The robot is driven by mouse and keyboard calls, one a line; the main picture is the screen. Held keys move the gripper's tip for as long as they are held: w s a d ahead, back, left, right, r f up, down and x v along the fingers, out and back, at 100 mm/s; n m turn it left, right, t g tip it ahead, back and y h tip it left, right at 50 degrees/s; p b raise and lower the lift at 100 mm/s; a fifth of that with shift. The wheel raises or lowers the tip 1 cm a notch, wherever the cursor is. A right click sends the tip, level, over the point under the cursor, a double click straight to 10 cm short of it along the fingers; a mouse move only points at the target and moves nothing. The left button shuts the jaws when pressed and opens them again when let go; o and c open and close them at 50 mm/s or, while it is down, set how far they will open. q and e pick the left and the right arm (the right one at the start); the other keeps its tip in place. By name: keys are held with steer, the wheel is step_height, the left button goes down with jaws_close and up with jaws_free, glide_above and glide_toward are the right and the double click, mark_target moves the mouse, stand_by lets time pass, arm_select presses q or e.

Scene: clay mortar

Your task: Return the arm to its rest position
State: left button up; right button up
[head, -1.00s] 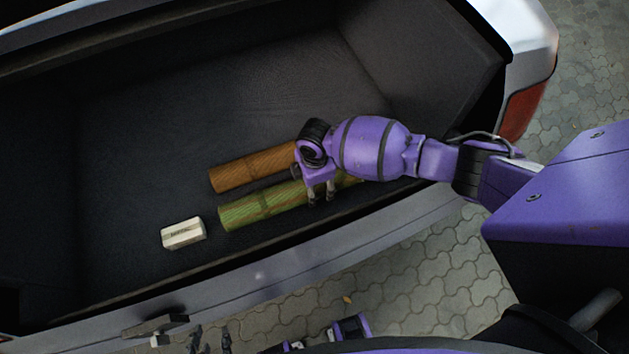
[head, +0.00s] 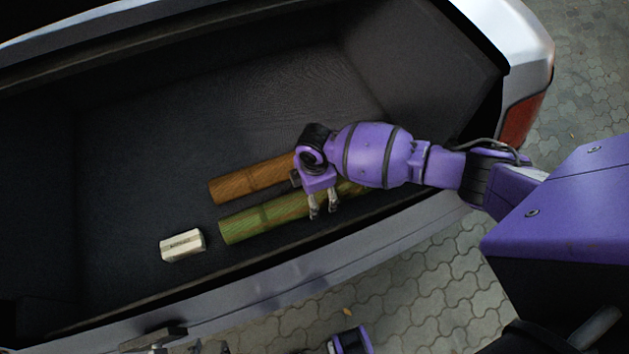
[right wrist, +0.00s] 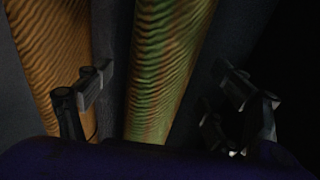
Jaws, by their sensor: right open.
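My right gripper (head: 322,212) is over the truck bed, above the right part of a green bamboo-like log (head: 265,217). Its fingers are apart and hold nothing. In the right wrist view the open fingers (right wrist: 163,75) show on both sides of the green log (right wrist: 165,65), with an orange-brown log (right wrist: 55,50) to the left. The brown log (head: 250,180) lies behind the green one in the head view.
A small pale block (head: 182,246) lies left of the logs on the dark truck bed (head: 200,130). The near bed wall (head: 270,285) runs below my right arm. The left and back of the bed are clear. Paving (head: 420,270) lies outside.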

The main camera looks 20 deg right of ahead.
step_height(320, 180, up, 10)
steer(key=shift+f, duration=0.15)
steer(key=shift+w, duration=0.1)
